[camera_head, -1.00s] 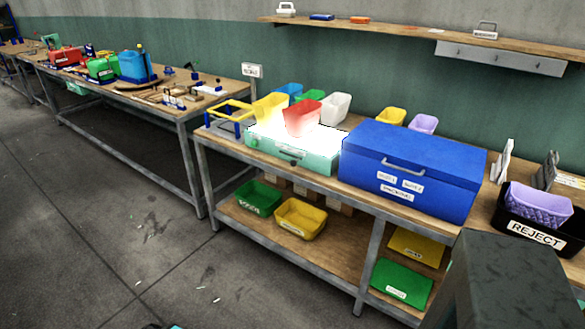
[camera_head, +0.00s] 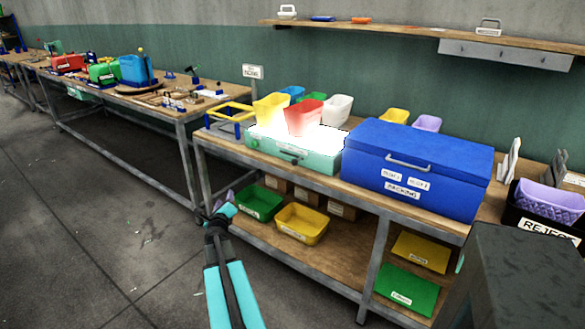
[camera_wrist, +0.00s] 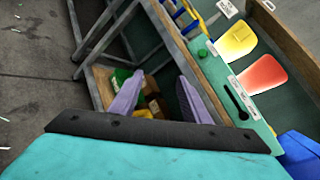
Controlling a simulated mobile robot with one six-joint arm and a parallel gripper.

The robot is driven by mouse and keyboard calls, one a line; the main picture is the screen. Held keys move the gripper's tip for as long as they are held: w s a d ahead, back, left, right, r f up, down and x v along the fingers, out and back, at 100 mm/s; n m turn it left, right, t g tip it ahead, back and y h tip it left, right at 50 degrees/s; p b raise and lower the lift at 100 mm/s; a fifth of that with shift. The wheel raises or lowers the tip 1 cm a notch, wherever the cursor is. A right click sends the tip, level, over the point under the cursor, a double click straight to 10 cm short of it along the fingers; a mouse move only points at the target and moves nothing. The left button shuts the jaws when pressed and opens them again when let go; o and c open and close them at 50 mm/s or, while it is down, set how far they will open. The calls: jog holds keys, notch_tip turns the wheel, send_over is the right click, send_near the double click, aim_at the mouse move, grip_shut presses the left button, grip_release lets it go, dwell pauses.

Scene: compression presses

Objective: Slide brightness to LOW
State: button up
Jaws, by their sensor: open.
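The teal light box (camera_head: 320,163) stands on the bench with a brightly glowing white top. Its front carries a dark slot with a knob (camera_head: 292,157); in the wrist view the slot and dark knob (camera_wrist: 240,108) show on the teal front, with a green round button (camera_wrist: 202,55) further up. Any LOW marking is too small to read. My gripper (camera_wrist: 160,78) is open and empty, its two purple fingers apart in the wrist view. In the head view it is mostly hidden behind my wrist, in front of the bench and below the box.
A blue lidded box (camera_head: 415,170) stands right of the light box. Red (camera_head: 304,116) and yellow (camera_head: 268,108) bins stand on or behind it. Green (camera_head: 259,203) and yellow (camera_head: 301,223) trays sit on the lower shelf. The floor in front is open.

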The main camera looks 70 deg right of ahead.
jog(key=s+d+r+m+g+h, duration=0.1)
jog(key=s+d+r+m+g, duration=0.2)
jog(key=s+d+m, duration=0.3)
jog(key=s+d+r+m+g+h+b, duration=0.1)
jog(key=s+d+r+m+g, duration=0.3)
jog(key=s, duration=0.9)
jog(key=shift+d+r+m+g+h+b, duration=0.25)
jog(key=shift+d+m+g+h, duration=0.4)
jog(key=shift+d+m, duration=0.35)
jog(key=shift+d, duration=0.1)
send_near(293, 163)
jog(key=shift+d, duration=1.1)
jog(key=shift+s+d+p, duration=0.2)
jog(key=shift+d+p, duration=0.3)
jog(key=shift+d, duration=1.8)
jog(key=shift+s+d+p, duration=0.15)
jog(key=shift+d+p, duration=0.3)
jog(key=shift+d, duration=1.85)
jog(key=shift+w, duration=0.1)
grip_shut()
